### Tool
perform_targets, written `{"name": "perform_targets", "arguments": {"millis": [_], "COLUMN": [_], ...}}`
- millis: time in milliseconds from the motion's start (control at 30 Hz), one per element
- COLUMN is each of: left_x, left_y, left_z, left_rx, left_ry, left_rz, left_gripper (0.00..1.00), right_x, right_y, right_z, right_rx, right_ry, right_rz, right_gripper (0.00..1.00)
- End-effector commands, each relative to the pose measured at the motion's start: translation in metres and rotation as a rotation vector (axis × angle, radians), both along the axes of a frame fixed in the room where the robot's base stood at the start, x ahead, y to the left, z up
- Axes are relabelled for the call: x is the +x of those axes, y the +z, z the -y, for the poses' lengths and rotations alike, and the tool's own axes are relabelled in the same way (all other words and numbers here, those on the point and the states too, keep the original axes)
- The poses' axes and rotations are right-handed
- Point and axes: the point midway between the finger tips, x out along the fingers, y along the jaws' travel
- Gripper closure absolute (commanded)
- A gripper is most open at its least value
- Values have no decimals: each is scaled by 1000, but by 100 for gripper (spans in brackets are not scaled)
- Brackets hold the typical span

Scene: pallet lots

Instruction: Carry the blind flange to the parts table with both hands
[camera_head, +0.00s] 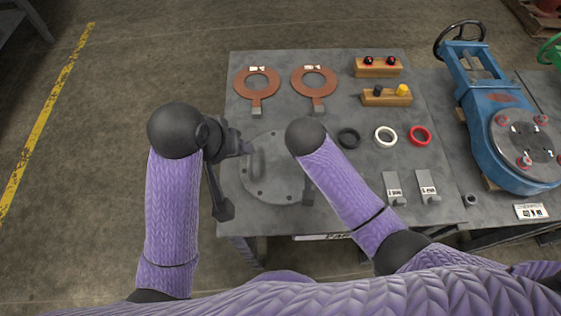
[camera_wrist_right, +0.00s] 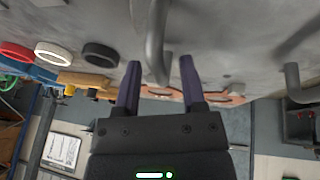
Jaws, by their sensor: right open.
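The blind flange (camera_head: 272,187) is a grey disc with bolt holes, lying flat on the grey table (camera_head: 330,220) at its near left. Its left handle (camera_head: 257,160) stands up near the rim and also shows in the right wrist view (camera_wrist_right: 294,82). My left gripper (camera_head: 238,178) is at the flange's left edge, its fingers apart, beside that handle. My right gripper (camera_wrist_right: 160,82) is open, with the flange's other handle (camera_wrist_right: 155,40) between or just beyond its fingertips; contact cannot be told. In the head view my right wrist hides most of this handle.
Two brown gaskets (camera_head: 257,83) (camera_head: 314,81) lie behind the flange. Wooden blocks (camera_head: 378,68) (camera_head: 387,97), black, white and red rings (camera_head: 349,138) (camera_head: 385,136) (camera_head: 420,135) and two labelled grey pieces (camera_head: 394,188) (camera_head: 428,187) lie rightward. A blue valve (camera_head: 490,110) stands far right.

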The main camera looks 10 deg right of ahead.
Motion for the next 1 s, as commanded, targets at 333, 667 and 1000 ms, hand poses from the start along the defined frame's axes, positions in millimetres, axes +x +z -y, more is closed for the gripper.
{"name": "perform_targets", "arguments": {"millis": [333,667,1000], "left_x": [0,0,0], "left_y": [0,0,0], "left_z": [0,0,0], "left_rx": [0,0,0], "left_ry": [0,0,0], "left_rz": [1,1,1], "left_gripper": [47,47,47], "right_x": [-31,-42,-42], "right_y": [80,105,105], "right_z": [-19,-24,-24], "right_rx": [5,1,1], "right_ry": [1,0,0], "right_rz": [5,0,0], "right_gripper": [47,47,47]}}
